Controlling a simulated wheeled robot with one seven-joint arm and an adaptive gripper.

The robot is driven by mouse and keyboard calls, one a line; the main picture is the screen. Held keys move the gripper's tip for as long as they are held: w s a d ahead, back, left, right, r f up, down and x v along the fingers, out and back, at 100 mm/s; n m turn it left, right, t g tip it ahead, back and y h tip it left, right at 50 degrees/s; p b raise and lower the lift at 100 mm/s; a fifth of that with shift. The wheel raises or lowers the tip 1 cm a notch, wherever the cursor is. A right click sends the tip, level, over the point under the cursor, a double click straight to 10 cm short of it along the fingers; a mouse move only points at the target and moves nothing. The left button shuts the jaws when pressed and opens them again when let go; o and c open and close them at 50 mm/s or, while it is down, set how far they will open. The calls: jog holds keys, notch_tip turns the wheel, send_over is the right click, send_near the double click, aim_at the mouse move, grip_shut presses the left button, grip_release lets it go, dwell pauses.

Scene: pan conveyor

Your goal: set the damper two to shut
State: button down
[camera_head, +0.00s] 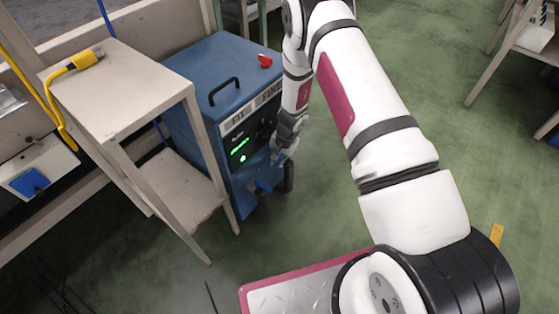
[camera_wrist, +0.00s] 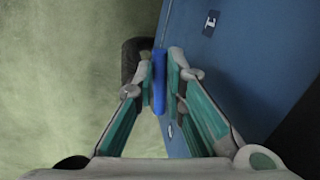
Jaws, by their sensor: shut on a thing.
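A blue machine cabinet (camera_head: 210,85) stands left of my arm in the head view. A blue handle (camera_wrist: 159,80) stands out from the cabinet's side in the wrist view. It also shows low at the cabinet's front in the head view (camera_head: 264,187), partly hidden by my gripper. I cannot read a number that marks it as damper two. My gripper (camera_wrist: 159,66) is shut on the blue handle, one finger on each side. A black round part (camera_wrist: 132,60) shows behind the left finger. My gripper also shows in front of the cabinet in the head view (camera_head: 276,160).
A beige shelf stand (camera_head: 125,80) stands close left of the cabinet, with a yellow cable plug (camera_head: 86,60) on top. The cabinet has a red knob (camera_head: 265,61) and a black top handle (camera_head: 224,90). The green floor (camera_head: 320,210) right of the cabinet is clear.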

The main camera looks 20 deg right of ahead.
jog(key=shift+w, duration=0.1)
jog(key=c, duration=1.7)
grip_release()
jog(key=shift+o, duration=0.2)
jog(key=shift+r, duration=0.1)
notch_tip(320, 180, up, 12)
jog(key=s+d, duration=0.1)
jog(key=shift+s+d, duration=0.35)
jog(key=shift+d, duration=0.05)
jog(key=shift+f, duration=0.2)
jog(key=shift+c, duration=0.5)
